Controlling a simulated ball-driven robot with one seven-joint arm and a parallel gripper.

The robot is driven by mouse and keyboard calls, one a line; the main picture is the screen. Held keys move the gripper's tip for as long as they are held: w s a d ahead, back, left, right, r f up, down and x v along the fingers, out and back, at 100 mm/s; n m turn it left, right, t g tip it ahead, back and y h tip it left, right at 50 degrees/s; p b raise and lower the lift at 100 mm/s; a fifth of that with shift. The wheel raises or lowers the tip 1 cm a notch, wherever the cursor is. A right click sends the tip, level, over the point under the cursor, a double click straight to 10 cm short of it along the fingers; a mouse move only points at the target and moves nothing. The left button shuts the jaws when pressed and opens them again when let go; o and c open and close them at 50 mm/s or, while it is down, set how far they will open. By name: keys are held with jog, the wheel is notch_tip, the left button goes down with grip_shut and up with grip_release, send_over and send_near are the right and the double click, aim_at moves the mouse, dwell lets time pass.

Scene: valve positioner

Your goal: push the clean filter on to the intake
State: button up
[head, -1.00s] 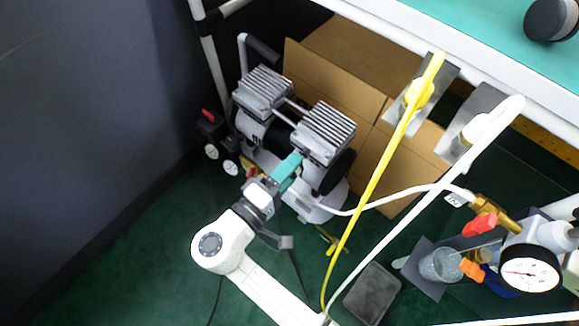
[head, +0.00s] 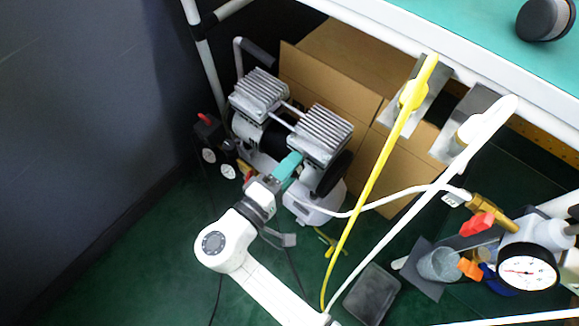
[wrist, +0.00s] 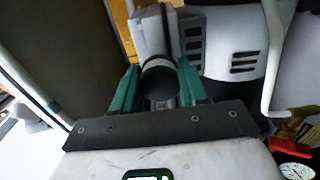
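My gripper (head: 289,166), with teal fingers, is at the front of the compressor (head: 325,133), just below its right finned head. In the wrist view my gripper (wrist: 159,84) has one finger on each side of a dark round filter (wrist: 160,76), and the fingers appear to press on its sides. The filter's far end points at a light grey block of the compressor (wrist: 150,32). The intake is hidden behind the filter, so I cannot tell whether the two touch. In the head view the fingers hide the filter.
A cardboard box (head: 335,85) stands behind the compressor. A yellow hose (head: 375,170) and a white hose (head: 400,205) hang at the right. A pressure gauge (head: 527,272) is at lower right. A dark round object (head: 545,18) sits on the teal bench top (head: 470,20).

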jog(key=o, duration=0.5)
